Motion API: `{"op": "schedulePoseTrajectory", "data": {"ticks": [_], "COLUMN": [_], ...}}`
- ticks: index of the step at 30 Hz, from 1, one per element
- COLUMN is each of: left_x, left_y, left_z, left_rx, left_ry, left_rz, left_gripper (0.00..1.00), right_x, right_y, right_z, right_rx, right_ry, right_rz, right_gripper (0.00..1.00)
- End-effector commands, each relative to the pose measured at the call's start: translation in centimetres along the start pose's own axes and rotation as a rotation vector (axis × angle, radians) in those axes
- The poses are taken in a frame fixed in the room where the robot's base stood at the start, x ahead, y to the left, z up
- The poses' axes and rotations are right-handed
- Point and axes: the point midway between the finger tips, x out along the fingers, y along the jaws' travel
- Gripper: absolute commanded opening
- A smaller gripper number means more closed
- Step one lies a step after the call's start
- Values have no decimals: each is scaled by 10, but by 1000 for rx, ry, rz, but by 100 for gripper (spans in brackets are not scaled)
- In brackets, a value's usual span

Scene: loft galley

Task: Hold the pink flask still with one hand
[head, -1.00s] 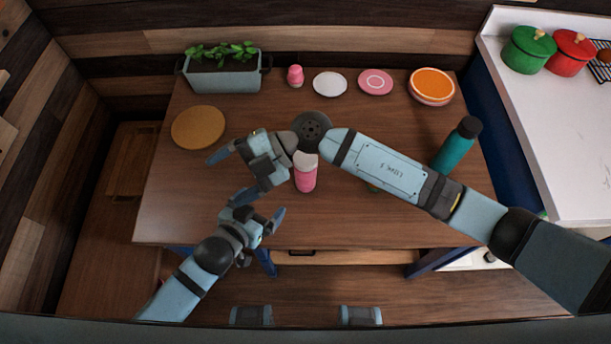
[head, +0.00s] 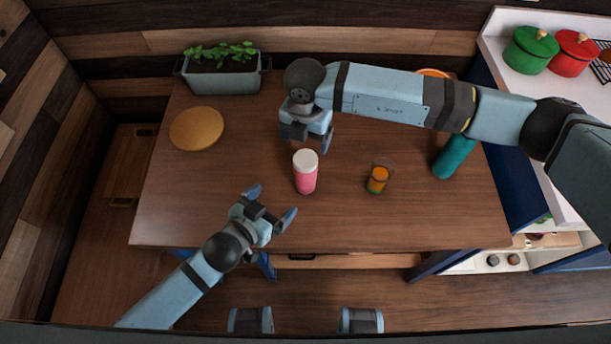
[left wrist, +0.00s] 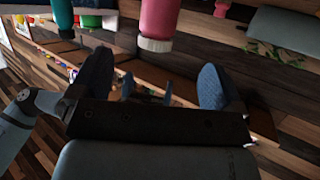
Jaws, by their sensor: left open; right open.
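The pink flask (head: 305,180) with a white cap stands upright near the middle of the wooden table. My left gripper (head: 271,205) is open and empty, low and left of the flask, apart from it. In the left wrist view the flask (left wrist: 159,18) appears upside down beyond the spread fingers, its upper part cut off by the frame edge. My right gripper (head: 306,140) is open, just behind the flask in the head view; I see nothing between its fingers.
A glass of orange drink (head: 378,179) stands right of the flask. A teal bottle (head: 453,158) is farther right, partly under my right arm. A round tan board (head: 197,128) and a planter (head: 222,77) are at the left. The table's front left is clear.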

Motion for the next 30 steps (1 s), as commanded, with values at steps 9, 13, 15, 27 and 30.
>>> {"op": "schedulePoseTrajectory", "data": {"ticks": [9, 13, 15, 27, 30], "left_x": [30, 56, 70, 130, 136], "left_y": [-1, 0, 0, 0, 0], "left_z": [-1, -1, -1, 0, 0], "left_rx": [2, 1, 1, 0, 0], "left_ry": [2, 1, 1, -1, -1], "left_rz": [-1, -1, -1, 0, 0], "left_gripper": [94, 94, 94, 94, 94], "right_x": [0, 0, 0, 0, 0], "right_y": [0, 0, 0, 0, 0], "right_z": [-1, -1, -1, -1, -1], "right_rx": [-1, -1, -1, -2, -2], "right_ry": [2, 2, 3, 3, 3], "right_rz": [1, 2, 2, 2, 2], "right_gripper": [83, 83, 83, 83, 83]}}
